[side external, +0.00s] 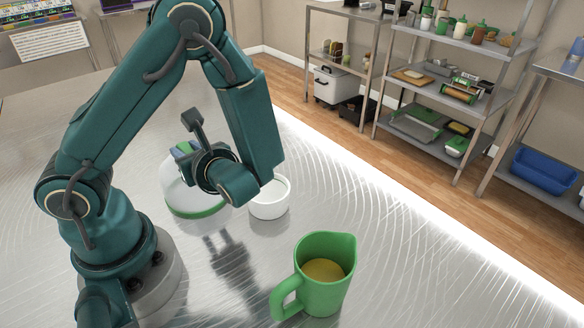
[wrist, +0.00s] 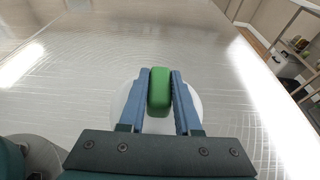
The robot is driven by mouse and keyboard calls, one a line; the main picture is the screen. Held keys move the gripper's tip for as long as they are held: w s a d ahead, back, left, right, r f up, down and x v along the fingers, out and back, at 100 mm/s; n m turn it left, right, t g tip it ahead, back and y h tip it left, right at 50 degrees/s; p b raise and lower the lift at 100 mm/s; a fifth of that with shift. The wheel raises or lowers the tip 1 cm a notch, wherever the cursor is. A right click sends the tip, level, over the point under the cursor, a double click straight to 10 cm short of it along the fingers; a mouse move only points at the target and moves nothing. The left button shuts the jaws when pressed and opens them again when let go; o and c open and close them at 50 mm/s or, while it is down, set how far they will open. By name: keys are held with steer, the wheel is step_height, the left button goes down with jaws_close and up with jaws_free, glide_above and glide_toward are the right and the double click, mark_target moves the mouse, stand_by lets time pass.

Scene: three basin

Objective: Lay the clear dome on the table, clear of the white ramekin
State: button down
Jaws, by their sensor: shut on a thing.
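The clear dome (side external: 178,195) has a green rim and shows at my gripper, left of the white ramekin (side external: 270,203) in the side view. My gripper (side external: 183,150) is shut on the dome's green knob. In the wrist view the green knob (wrist: 159,92) sits between the two blue fingers, with the pale dome (wrist: 122,102) below it. The ramekin stands upright on the table, partly hidden by my wrist. I cannot tell whether the dome's rim touches the table or hangs just above it. My wrist hides part of the dome.
A green jug (side external: 323,275) with yellowish liquid stands on the shiny metal table (side external: 420,270), nearer the camera than the ramekin. The table behind the dome is bare. Metal shelves (side external: 450,110) stand beyond the table's far edge.

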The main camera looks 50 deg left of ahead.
steer(key=shift+r, duration=0.1)
step_height(320, 180, up, 9)
steer(key=shift+r, duration=0.1)
steer(key=shift+w+r, duration=0.1)
steer(key=shift+w, duration=0.05)
steer(key=w+a+r, duration=0.2)
steer(key=w+a, duration=0.6)
steer(key=a, duration=0.4)
steer(key=w+d+f, duration=0.6)
steer(key=w+f, duration=0.3)
steer(key=f, duration=0.2)
steer(key=shift+f, duration=0.2)
steer(key=shift+w+f, duration=0.1)
